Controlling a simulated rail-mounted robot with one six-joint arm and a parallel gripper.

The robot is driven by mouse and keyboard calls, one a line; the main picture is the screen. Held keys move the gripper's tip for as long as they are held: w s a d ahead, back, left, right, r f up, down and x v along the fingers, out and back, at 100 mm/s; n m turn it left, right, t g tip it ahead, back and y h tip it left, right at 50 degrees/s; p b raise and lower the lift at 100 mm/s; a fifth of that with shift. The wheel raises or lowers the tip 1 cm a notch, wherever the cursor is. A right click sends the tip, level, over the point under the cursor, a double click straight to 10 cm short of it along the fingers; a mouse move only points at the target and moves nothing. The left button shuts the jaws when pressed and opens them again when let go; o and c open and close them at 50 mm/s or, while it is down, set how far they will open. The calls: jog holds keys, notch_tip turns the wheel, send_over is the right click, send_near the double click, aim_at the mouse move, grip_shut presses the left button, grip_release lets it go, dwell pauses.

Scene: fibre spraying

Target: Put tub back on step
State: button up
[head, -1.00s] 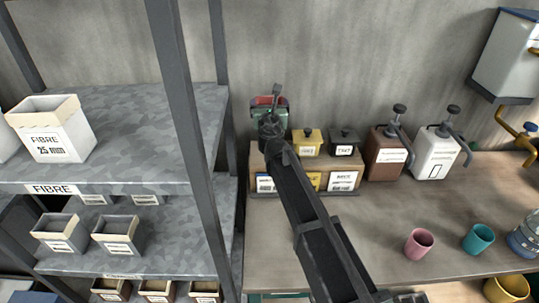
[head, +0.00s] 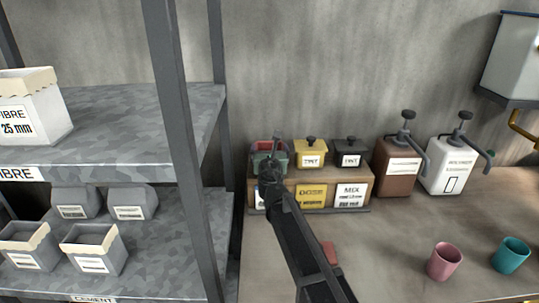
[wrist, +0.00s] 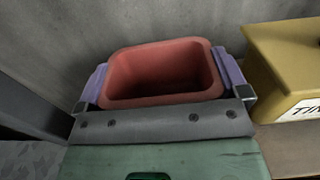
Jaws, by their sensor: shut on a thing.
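The red tub (head: 269,146) is open-topped and empty-looking, at the left end of the wooden step (head: 285,190), in line with the yellow tub (head: 311,152). In the wrist view the red tub (wrist: 160,72) is upright between the two purple fingers of my gripper (wrist: 165,82), which is shut on its sides. The yellow tub (wrist: 285,65) stands close to its right there. My gripper (head: 268,160) hides the tub's lower front in the head view, so I cannot tell whether its base touches the step.
A dark tub (head: 350,153) stands right of the yellow one. Brown (head: 397,168) and white (head: 452,165) pump containers stand further right. A red piece (head: 329,253) lies on the bench beside my arm. Pink (head: 444,262) and teal (head: 510,255) cups stand right. A shelf post (head: 185,140) is at left.

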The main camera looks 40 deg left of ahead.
jog(key=shift+f, duration=0.25)
jog(key=o, duration=0.6)
jog(key=shift+r, duration=0.35)
jog(key=v, duration=1.2)
